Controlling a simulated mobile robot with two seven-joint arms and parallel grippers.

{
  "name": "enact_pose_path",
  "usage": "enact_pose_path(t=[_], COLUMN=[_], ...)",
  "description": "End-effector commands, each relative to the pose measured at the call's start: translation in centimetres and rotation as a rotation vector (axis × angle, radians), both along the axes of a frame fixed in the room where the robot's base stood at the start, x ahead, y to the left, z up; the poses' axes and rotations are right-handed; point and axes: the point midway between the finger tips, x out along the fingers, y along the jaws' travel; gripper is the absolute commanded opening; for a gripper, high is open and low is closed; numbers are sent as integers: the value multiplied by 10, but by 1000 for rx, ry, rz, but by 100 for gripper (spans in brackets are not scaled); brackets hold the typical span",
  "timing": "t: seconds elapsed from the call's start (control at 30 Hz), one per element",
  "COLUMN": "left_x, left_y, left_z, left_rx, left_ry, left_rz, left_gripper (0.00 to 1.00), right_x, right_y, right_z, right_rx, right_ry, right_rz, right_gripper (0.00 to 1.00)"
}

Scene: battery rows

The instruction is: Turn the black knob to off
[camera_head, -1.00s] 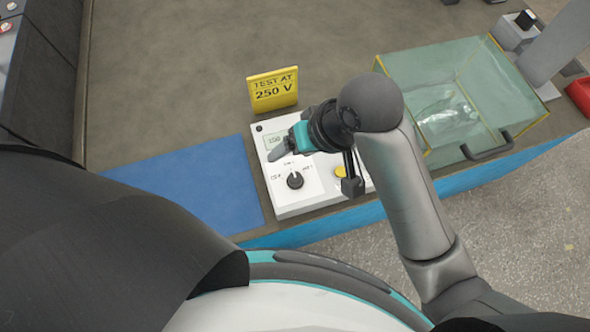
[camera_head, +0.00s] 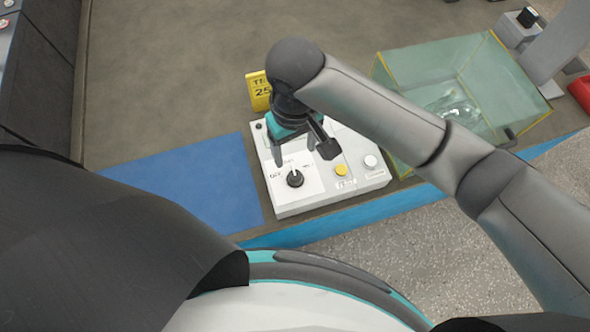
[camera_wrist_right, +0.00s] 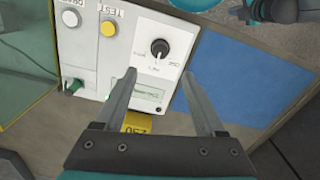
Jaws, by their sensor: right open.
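The black knob (camera_head: 295,179) sits at the front left of the white tester box (camera_head: 322,196). Its pale pointer mark faces toward the printed labels on the far side of the knob; the labels are too small to read surely. My right gripper (camera_head: 297,157) is open, above the box just beyond the knob, fingers pointing down. In the right wrist view the knob (camera_wrist_right: 159,47) lies ahead of the gap between the two open fingers (camera_wrist_right: 160,76), apart from both. The display is partly hidden by my gripper in the head view. My left gripper is not in view.
A yellow button (camera_head: 341,170) and a white knob (camera_head: 370,161) are right of the black knob. A yellow sign (camera_head: 259,92) stands behind the box. A blue mat (camera_head: 190,185) lies left; a clear yellow-edged bin (camera_head: 410,75) stands right.

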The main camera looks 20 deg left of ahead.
Motion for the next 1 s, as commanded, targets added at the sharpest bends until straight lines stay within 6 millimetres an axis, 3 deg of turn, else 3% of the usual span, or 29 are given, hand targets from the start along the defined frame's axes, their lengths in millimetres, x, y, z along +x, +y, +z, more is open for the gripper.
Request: enact_pose_path(t=[0.03, 0.2, 0.5, 0.93, 1.0], left_x=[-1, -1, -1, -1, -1], left_y=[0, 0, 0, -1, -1], left_z=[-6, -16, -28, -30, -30], left_rx=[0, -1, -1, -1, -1], left_ry=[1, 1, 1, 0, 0], left_rz=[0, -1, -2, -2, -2], left_gripper=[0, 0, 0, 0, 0], right_x=[0, 0, 0, 0, 0], right_y=[-1, -1, 0, 0, 0], right_z=[-15, -53, -99, -108, -108], right_rx=[-4, -4, -1, 1, 1], right_ry=[3, 2, -1, -1, -1], right_rz=[-1, -2, 0, 0, 0], right_gripper=[72, 72, 72, 72, 65])
